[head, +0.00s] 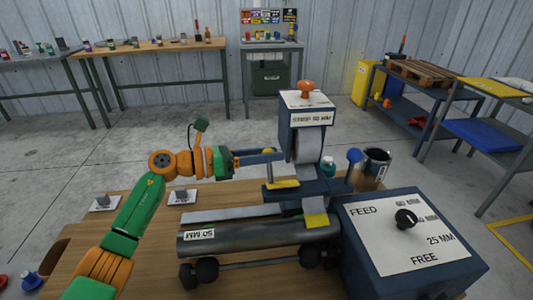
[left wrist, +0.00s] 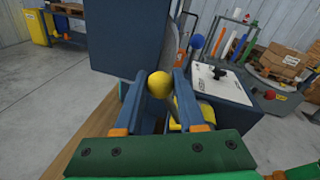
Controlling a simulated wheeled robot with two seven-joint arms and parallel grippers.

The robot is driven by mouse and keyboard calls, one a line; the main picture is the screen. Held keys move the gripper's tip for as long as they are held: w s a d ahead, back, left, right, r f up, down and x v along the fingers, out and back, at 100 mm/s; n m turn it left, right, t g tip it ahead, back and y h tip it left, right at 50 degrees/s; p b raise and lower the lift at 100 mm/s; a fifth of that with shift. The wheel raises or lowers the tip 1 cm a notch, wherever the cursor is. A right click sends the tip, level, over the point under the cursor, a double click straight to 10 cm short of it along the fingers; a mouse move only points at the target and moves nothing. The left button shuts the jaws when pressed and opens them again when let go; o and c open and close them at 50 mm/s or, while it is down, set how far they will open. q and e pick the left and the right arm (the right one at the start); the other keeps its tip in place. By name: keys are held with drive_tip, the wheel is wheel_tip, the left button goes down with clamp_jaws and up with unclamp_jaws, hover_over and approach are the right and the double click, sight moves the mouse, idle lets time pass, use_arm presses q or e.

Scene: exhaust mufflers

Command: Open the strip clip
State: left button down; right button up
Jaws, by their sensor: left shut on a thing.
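The dispenser tower (head: 302,125) labelled STRIP 50 MM carries a roll of grey strip. The strip runs down to a yellow tab (head: 315,220) over the muffler (head: 255,236) marked 50 MM. My left gripper (head: 268,157) is at the left side of the tower, its fingers level. In the left wrist view its two blue fingers are closed around a round yellow knob (left wrist: 160,85), which appears to be the clip's handle. A yellow bar (head: 283,184) shows on the blue base below. I cannot tell whether the clip is open. My right gripper is out of view.
A blue control box (head: 410,245) with FEED and FREE markings and a black dial stands at right. A blue ball knob (head: 353,156) and a dark can (head: 376,163) are behind it. Black rollers (head: 208,270) sit under the muffler.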

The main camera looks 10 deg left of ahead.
use_arm(q)
drive_tip(key=shift+w+n, duration=0.3)
drive_tip(key=shift+n, duration=0.3)
drive_tip(key=shift+f, duration=0.1)
drive_tip(key=c, duration=0.8)
unclamp_jaws()
drive_tip(key=shift+c, duration=0.2)
drive_tip(key=o, duration=0.3)
drive_tip(key=shift+w, duration=0.1)
drive_tip(key=shift+d, duration=0.15)
